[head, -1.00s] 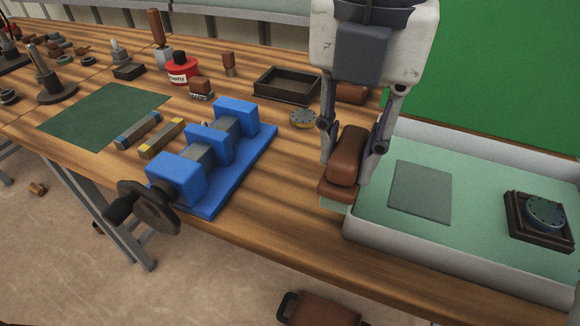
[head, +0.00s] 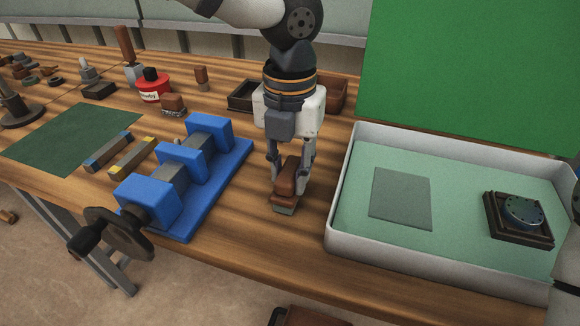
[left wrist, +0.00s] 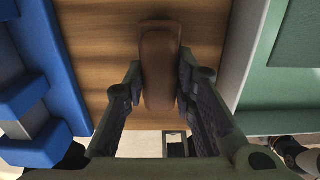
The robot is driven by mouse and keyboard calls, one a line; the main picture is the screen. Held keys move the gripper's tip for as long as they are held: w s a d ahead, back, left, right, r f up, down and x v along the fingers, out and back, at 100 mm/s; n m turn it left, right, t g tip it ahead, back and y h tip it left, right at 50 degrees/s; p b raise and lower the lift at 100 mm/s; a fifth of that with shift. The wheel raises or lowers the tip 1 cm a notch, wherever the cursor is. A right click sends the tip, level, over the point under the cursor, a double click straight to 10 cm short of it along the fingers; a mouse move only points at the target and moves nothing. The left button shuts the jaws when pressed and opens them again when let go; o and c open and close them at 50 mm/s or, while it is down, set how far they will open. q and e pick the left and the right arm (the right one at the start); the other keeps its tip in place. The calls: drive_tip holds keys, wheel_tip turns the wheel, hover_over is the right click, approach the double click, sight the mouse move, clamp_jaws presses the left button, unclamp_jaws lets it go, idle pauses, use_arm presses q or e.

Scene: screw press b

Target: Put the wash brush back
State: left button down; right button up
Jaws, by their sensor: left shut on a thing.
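The wash brush (head: 286,187) has a brown wooden body and a pale grey-green underside. My left gripper (head: 290,178) points down and is shut on the brush's body, one finger on each side. The brush is low over the bare wood between the blue screw press (head: 203,190) and the white-walled tray (head: 420,262). I cannot tell whether its underside touches the bench. In the left wrist view the brush's brown body (left wrist: 160,65) is between the fingers, above wood grain. My right gripper is not in view.
The tray holds a grey plate (head: 401,198) and a dark square block with a round blue-grey part (head: 523,210). A dark open box (head: 242,96) stands behind my left gripper. A red can (head: 154,90) and a dark green mat (head: 72,138) are farther left. The bench front is clear.

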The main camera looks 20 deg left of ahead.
sight(290, 169)
use_arm(q)
drive_tip(key=shift+f, duration=0.1)
drive_tip(key=c, duration=1.3)
unclamp_jaws()
wheel_tip(290, 169, up, 12)
drive_tip(key=shift+r, duration=0.15)
